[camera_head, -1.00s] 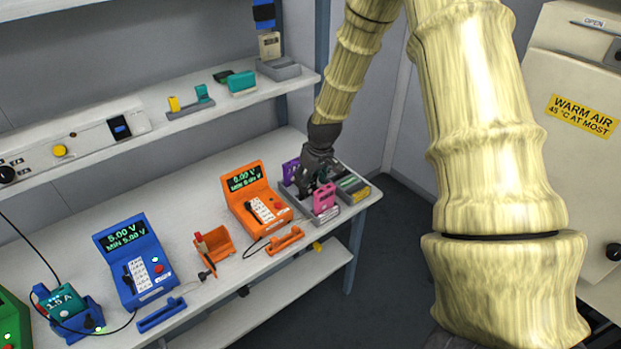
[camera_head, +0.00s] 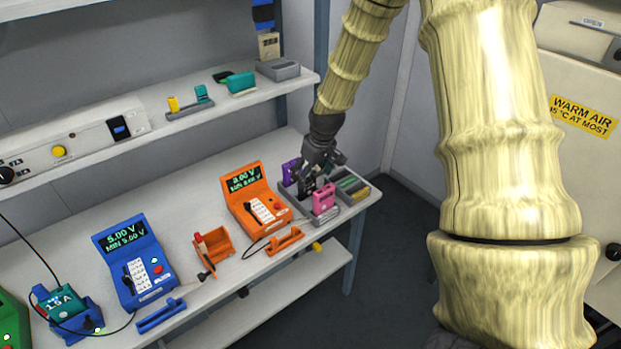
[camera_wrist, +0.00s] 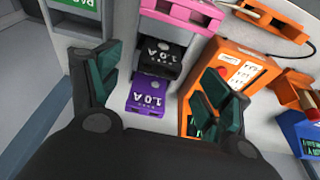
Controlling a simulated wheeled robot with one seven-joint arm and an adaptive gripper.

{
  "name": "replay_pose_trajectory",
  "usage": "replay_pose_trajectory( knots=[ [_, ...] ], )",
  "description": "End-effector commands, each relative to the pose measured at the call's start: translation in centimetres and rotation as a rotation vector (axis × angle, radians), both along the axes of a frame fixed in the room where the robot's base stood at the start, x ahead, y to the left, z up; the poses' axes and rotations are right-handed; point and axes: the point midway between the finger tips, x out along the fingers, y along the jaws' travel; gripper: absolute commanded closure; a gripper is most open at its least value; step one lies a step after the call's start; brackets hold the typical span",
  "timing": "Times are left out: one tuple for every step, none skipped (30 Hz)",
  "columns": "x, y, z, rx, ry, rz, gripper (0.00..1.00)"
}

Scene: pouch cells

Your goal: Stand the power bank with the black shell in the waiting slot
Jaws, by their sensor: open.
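The power bank with the black shell (camera_head: 306,187) stands in a grey rack at the right end of the bench, between a purple one (camera_head: 290,172) and a pink one (camera_head: 324,197). My gripper (camera_head: 318,170) is above the rack. Its jaws (camera_wrist: 163,72) are open and spread wide on either side of the row, empty. I cannot tell which place is the waiting slot.
An orange tester (camera_head: 258,203) stands left of the rack, with a blue tester (camera_head: 135,260) further left. A grey-green container (camera_head: 352,186) is right of the rack. The upper shelf (camera_head: 215,105) runs above the bench behind.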

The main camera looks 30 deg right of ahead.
Motion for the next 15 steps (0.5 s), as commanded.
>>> replay_pose_trajectory(
  knots=[
    [-0.2, 0.0, 0.8, 0.000, -0.002, 0.000, 0.22],
    [-0.3, 0.0, 1.2, 0.000, -0.001, 0.000, 0.22],
    [-0.4, -0.1, 1.7, 0.000, -0.001, 0.000, 0.22],
    [-0.5, -0.1, 2.1, 0.000, -0.001, 0.000, 0.22],
    [-0.6, -0.1, 2.5, -0.001, -0.002, 0.000, 0.22],
    [-0.7, -0.1, 3.1, -0.001, -0.003, 0.000, 0.22],
    [-0.9, -0.1, 3.5, -0.001, -0.002, 0.000, 0.22],
    [-1.0, -0.1, 3.9, 0.000, -0.001, 0.000, 0.22],
    [-1.1, -0.1, 4.4, 0.000, -0.001, 0.000, 0.22],
    [-1.2, -0.1, 4.8, 0.000, -0.001, 0.000, 0.22],
    [-1.4, -0.1, 5.1, 0.000, -0.001, 0.000, 0.22],
    [-1.5, -0.1, 5.6, 0.000, -0.002, 0.000, 0.22],
    [-1.5, -0.1, 6.0, 0.000, -0.002, 0.000, 0.22],
    [-1.6, -0.2, 6.3, 0.000, -0.001, 0.000, 0.22],
    [-1.7, -0.2, 6.6, 0.000, 0.000, 0.000, 0.22]
  ],
)
